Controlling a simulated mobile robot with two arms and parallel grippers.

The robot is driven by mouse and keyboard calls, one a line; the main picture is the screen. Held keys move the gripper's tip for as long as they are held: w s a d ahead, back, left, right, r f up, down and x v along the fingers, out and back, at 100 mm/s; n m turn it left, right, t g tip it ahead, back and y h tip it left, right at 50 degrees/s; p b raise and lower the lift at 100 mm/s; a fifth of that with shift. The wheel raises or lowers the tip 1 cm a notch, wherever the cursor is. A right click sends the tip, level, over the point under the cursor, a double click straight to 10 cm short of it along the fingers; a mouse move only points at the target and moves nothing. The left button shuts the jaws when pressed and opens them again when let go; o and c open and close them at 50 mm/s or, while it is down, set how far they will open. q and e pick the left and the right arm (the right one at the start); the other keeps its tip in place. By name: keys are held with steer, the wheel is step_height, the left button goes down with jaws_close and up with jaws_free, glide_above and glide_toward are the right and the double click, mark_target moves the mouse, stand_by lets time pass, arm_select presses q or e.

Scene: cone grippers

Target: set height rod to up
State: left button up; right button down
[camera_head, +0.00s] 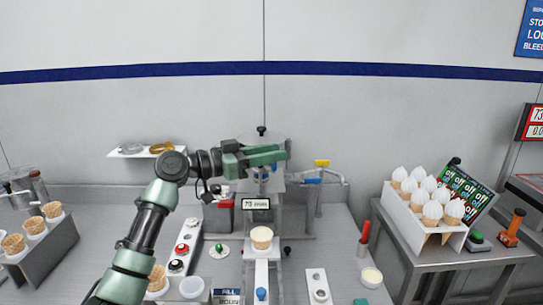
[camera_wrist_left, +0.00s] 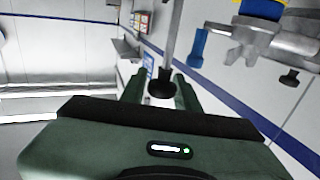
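The height rod is a thin grey rod with a black knob (camera_head: 262,129) standing up at the top of the dispensing machine (camera_head: 272,185) in the head view. My left gripper (camera_head: 284,154), dark green, reaches in from the left at the machine's top, just below the knob in the picture. In the left wrist view the rod's black knob (camera_wrist_left: 162,88) shows between the two fingers of my left gripper (camera_wrist_left: 160,95). The fingers are apart, with gaps beside the knob, so they are not closed on it. My right gripper is not in view.
A yellow-and-blue valve (camera_head: 321,163) sits right of the machine. A filled cup (camera_head: 261,238) stands below it. A rack of white-topped cones (camera_head: 425,215) is at the right, empty cones (camera_head: 34,227) at the left. A wall shelf (camera_head: 130,153) is behind my arm.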

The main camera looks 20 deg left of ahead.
arm_select(q)
steer(key=shift+f, duration=0.1)
steer(key=b+v, duration=0.3)
steer(key=v, duration=0.4)
steer(key=shift+s+a, duration=0.25)
steer(key=shift+a, duration=0.1)
